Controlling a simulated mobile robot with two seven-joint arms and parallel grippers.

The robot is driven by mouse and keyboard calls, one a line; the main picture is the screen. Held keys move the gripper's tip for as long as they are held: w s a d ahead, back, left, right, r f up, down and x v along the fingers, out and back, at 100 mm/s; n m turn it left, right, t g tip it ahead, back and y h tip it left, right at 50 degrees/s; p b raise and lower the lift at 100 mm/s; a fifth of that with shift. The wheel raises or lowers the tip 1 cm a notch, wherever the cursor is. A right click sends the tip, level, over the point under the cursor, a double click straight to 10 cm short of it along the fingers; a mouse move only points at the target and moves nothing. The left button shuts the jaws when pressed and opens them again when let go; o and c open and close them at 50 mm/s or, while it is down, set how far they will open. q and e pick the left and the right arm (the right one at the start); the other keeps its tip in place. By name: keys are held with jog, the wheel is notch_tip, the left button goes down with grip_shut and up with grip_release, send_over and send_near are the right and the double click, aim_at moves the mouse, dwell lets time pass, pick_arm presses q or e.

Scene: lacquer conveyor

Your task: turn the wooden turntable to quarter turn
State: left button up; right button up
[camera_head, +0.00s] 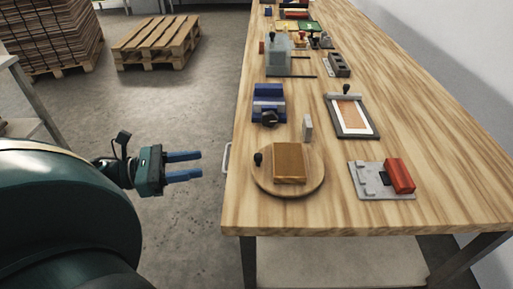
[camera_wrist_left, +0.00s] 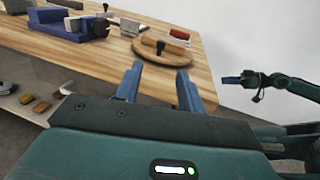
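The wooden turntable (camera_head: 262,182) is a round disc lying on the near left part of the table. A brown block (camera_head: 289,162) sits on it, and a black knob (camera_head: 258,159) stands at its left rim. The turntable also shows in the left wrist view (camera_wrist_left: 152,50), beyond my fingertips. My left gripper (camera_head: 201,164) is open and empty, left of the table edge and apart from the turntable. Its two blue fingers are spread in the left wrist view (camera_wrist_left: 160,70). My right gripper (camera_wrist_left: 232,80) shows small and side-on at the right of that view; its opening cannot be told.
A small pale upright plate (camera_head: 307,128) stands just behind the turntable. A blue vise (camera_head: 268,104) is behind it; a framed panel (camera_head: 351,115) and a grey fixture with a red block (camera_head: 400,176) are to the right. A handle (camera_head: 227,158) sticks out at the table's left edge.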

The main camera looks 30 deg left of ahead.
pick_arm(q)
jog(key=x, duration=1.3)
jog(key=shift+c, duration=0.2)
grip_shut()
jog(key=shift+d, duration=0.1)
